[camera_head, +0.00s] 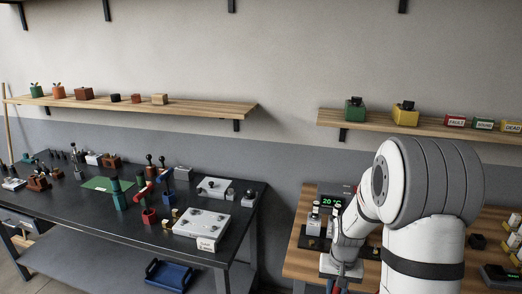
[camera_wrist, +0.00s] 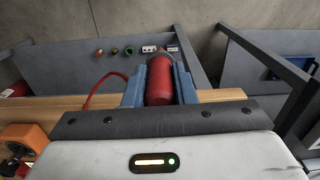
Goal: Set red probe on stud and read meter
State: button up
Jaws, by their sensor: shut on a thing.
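My gripper (camera_wrist: 160,78) has blue fingers in the wrist view. It is shut on the red probe (camera_wrist: 159,88), a red cylinder with a dark end pointing away from the wrist. A red lead (camera_wrist: 92,88) curves off to the left of the probe. In the head view my gripper is low, over the wooden bench's front edge, and mostly hidden by my arm; a bit of red shows below it. A dark device with a small green display (camera_head: 503,274), perhaps the meter, sits at the right edge; its reading is too small to tell. I cannot pick out the stud.
An orange object (camera_wrist: 25,138) lies at the wrist view's lower left. The black table (camera_head: 130,240) at left carries many parts. Labelled blocks (camera_head: 455,121) sit on the right shelf.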

jog(key=w+a+f+n, duration=0.2)
jog(key=w+a+f, duration=0.1)
jog(key=a+f, duration=0.3)
notch_tip(320, 180, down, 2)
jog(key=shift+f+n+b, duration=0.2)
jog(key=shift+n+b, duration=0.1)
jog(key=shift+b, duration=0.05)
dwell(0.6)
